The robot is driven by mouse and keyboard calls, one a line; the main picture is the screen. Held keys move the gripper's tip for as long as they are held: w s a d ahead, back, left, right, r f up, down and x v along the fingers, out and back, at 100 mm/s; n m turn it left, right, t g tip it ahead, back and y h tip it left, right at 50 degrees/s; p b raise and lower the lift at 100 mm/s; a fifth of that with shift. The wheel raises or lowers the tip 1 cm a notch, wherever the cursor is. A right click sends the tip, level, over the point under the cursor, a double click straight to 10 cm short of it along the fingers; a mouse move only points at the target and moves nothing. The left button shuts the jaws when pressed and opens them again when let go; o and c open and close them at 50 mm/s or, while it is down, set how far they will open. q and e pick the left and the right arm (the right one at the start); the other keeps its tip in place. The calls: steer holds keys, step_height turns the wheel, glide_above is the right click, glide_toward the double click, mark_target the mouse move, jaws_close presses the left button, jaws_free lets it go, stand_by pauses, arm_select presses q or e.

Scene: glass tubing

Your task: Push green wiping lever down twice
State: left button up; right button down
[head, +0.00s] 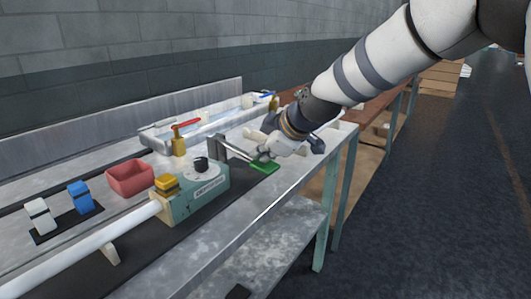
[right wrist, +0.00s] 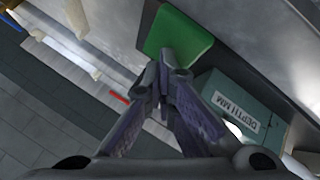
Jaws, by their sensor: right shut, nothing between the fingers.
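The green lever pad (head: 264,167) sits at the right end of a teal machine (head: 203,196), low over the table. It also shows in the right wrist view as a green plate (right wrist: 178,40). My right gripper (head: 263,156) is shut and empty, directly above the pad in the head view. In the right wrist view its closed fingertips (right wrist: 167,60) overlap the pad's lower edge; whether they touch it I cannot tell. A grey metal arm (head: 234,148) runs from the machine's top toward the pad. My left gripper is not in view.
A white tube (head: 103,243) enters the machine from the left. A red bin (head: 130,180), blue and white holders (head: 79,195), a red-handled valve (head: 180,137) and a shallow tray (head: 205,122) stand on the table. The table's front edge (head: 290,197) is clear.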

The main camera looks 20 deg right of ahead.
steer(key=shift+f, duration=0.7)
stand_by(0.5)
steer(key=shift+r, duration=0.1)
steer(key=shift+r, duration=2.7)
steer(key=shift+r, duration=2.5)
